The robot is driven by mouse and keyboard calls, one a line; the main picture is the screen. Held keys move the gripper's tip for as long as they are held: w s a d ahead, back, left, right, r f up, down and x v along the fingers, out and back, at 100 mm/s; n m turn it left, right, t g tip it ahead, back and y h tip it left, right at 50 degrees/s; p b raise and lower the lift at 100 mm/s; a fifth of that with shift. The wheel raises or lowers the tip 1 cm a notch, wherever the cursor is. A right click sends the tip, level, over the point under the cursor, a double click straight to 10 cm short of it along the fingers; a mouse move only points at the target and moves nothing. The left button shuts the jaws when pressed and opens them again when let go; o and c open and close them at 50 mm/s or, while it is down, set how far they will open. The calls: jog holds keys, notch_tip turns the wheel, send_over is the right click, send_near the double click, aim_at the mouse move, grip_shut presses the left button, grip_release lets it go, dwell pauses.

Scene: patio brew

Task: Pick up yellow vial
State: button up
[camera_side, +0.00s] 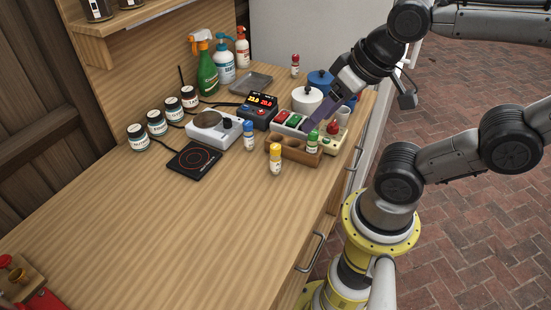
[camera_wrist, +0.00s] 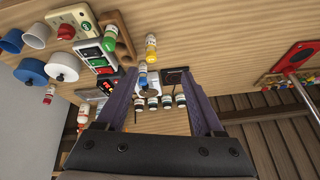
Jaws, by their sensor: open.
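The yellow vial (camera_side: 275,158) stands upright on the wooden counter, just left of the wooden vial rack (camera_side: 296,153). In the wrist view the yellow vial (camera_wrist: 151,47) is at the upper middle, beyond my fingertips. My gripper (camera_side: 308,127) is above the back of the rack, up and right of the yellow vial in the side view. In the wrist view my gripper (camera_wrist: 163,72) has its two purple fingers spread wide with nothing held between them. A blue-capped vial (camera_side: 248,135) stands left of the yellow one. A green-capped vial (camera_side: 312,142) is in the rack.
A scale (camera_side: 213,130), a black hot plate (camera_side: 194,160), a display unit (camera_side: 259,109) and a switch box (camera_side: 290,121) stand nearby. White (camera_side: 306,99) and blue (camera_side: 320,80) pots are behind. The front left counter (camera_side: 180,240) is clear.

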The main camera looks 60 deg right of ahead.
jog(key=w+m+g, duration=0.2)
jog(key=w+m, duration=0.4)
jog(key=m, duration=0.4)
jog(key=m+g, duration=0.4)
send_over(275, 160)
jog(key=d, duration=0.1)
jog(key=f, duration=0.5)
jog(key=shift+w+d+f, duration=0.15)
jog(key=shift+w, duration=0.2)
notch_tip(275, 160, down, 14)
jog(key=shift+s+r, duration=0.1)
grip_shut()
